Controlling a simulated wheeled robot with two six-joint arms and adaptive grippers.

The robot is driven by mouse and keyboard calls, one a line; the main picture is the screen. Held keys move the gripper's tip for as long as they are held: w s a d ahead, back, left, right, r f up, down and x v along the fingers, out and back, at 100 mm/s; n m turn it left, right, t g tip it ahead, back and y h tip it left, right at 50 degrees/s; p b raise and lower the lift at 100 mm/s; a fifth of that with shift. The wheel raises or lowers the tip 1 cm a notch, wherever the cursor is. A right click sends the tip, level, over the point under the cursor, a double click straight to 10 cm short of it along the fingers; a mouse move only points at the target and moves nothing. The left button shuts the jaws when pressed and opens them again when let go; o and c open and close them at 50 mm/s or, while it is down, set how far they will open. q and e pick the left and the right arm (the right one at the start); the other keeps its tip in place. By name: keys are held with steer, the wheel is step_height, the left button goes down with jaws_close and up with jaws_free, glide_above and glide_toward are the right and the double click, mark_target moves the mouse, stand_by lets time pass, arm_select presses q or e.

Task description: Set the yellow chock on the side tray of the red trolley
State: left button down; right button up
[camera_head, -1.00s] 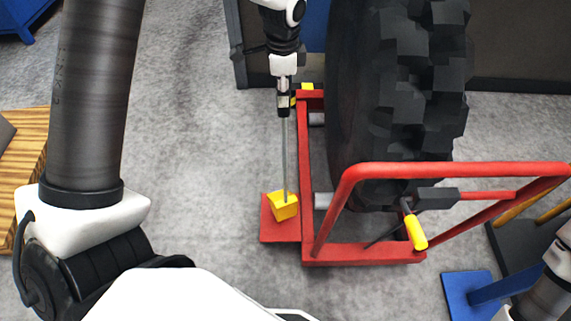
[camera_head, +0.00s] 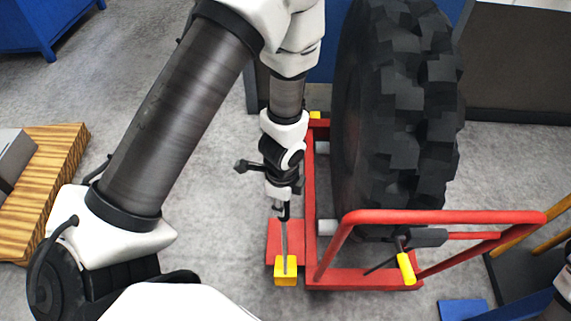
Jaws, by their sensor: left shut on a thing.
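The yellow chock (camera_head: 286,274) is a small block on a thin grey rod (camera_head: 284,238). My left gripper (camera_head: 283,209) is shut on the upper part of the rod, with the chock hanging below it. The red side tray (camera_head: 284,228) is a flat plate on the left side of the red trolley (camera_head: 310,190). The chock overlaps the tray's near edge in the head view and reaches past it; I cannot tell whether it touches. My right gripper is not in view.
A large black tyre (camera_head: 400,110) stands on the trolley, behind its red push bar (camera_head: 450,217). A yellow-gripped lever (camera_head: 406,268) is at the trolley's near end. A wooden pallet (camera_head: 45,170) lies at the left.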

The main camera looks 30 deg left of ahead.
arm_select(q)
steer(key=w+a+f+b, duration=0.3)
steer(key=w+a+f, duration=0.2)
steer(key=w, duration=0.8)
steer(key=a, duration=0.3)
steer(key=shift+w+a+b, duration=0.15)
steer(key=shift+w+b, duration=0.2)
steer(key=shift+b, duration=0.05)
steer(key=c, duration=0.8)
jaws_free()
steer(key=shift+s, duration=0.1)
steer(key=r+b, duration=0.1)
steer(key=r, duration=1.1)
steer(key=shift+s+d+b, duration=0.1)
steer(key=shift+d+b, duration=0.1)
steer(key=shift+b, duration=0.15)
